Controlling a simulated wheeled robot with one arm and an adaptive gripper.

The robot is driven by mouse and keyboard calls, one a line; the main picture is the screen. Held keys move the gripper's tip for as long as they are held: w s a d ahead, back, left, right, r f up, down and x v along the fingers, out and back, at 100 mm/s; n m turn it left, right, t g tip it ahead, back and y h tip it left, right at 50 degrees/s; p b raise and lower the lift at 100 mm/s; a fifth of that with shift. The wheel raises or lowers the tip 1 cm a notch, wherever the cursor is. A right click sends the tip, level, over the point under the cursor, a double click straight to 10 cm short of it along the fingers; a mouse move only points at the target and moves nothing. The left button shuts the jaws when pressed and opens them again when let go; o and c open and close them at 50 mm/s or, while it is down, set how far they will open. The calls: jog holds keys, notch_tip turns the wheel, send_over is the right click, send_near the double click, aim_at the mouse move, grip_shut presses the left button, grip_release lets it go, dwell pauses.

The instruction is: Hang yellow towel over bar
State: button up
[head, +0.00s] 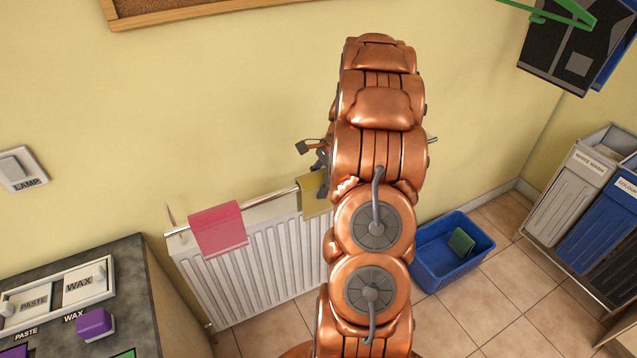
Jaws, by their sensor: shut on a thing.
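The yellow towel (313,194) is at the bar's right part, just left of my copper arm, which hides its right side. It hangs down in front of the white radiator. My gripper (316,168) is mostly hidden behind the arm; a dark finger part shows just above the towel, and it is shut on the towel. The metal bar (268,198) runs along the top of the radiator (262,275). I cannot tell whether the towel rests on the bar or is only held in front of it.
A pink towel (218,229) hangs over the bar's left part. A blue bin (432,270) with a green sponge-like block (461,241) stands on the floor to the right. A dark counter (130,262) is at the lower left. Laundry bins (570,190) stand at the far right.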

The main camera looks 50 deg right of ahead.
jog(key=o, duration=1.3)
jog(key=v, duration=1.2)
jog(key=shift+s+a+r, duration=0.1)
